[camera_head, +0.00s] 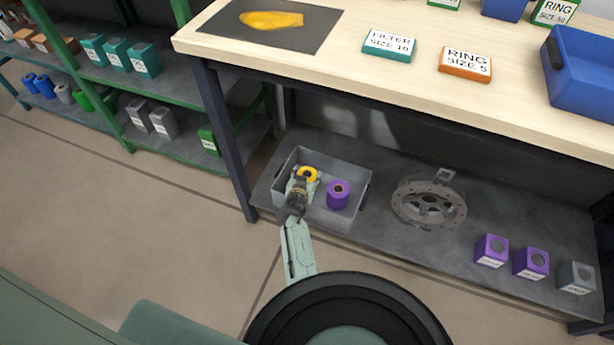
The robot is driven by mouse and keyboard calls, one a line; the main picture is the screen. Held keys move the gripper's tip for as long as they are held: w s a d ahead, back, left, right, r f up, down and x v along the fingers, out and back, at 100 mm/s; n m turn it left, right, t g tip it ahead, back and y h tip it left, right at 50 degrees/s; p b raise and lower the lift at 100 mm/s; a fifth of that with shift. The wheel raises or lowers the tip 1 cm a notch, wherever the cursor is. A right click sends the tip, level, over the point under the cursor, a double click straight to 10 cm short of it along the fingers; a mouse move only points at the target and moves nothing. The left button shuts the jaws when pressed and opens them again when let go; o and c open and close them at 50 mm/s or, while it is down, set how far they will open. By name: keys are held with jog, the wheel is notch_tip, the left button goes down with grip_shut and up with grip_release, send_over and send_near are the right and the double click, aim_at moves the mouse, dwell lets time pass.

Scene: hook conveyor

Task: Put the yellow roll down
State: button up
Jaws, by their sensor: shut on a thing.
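The yellow roll (308,173) is in my gripper (303,180), which is shut on it. The gripper is over the grey bin (350,222) on the low shelf under the workbench. The roll is at the bin's left half, inside its outline as I see it. I cannot tell whether the roll touches the bin floor. My gripper and wrist hide the near side of the roll and part of the bin's left side. A purple roll (338,195) stands upright in the bin, to the right of the yellow roll and apart from it.
A round metal flange (429,203) lies right of the bin on the lower shelf (385,240). Purple boxes (491,250) and a grey box (576,278) stand further right. The workbench top (420,90) overhangs the shelf. A bench leg (228,140) stands left of the bin.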

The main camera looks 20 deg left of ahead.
jog(key=shift+r, duration=0.15)
jog(key=shift+f+b, duration=0.35)
jog(key=shift+b, duration=0.1)
jog(key=shift+f+b, duration=0.35)
jog(key=shift+b, duration=0.1)
jog(key=o, duration=1.3)
jog(key=shift+r, duration=0.15)
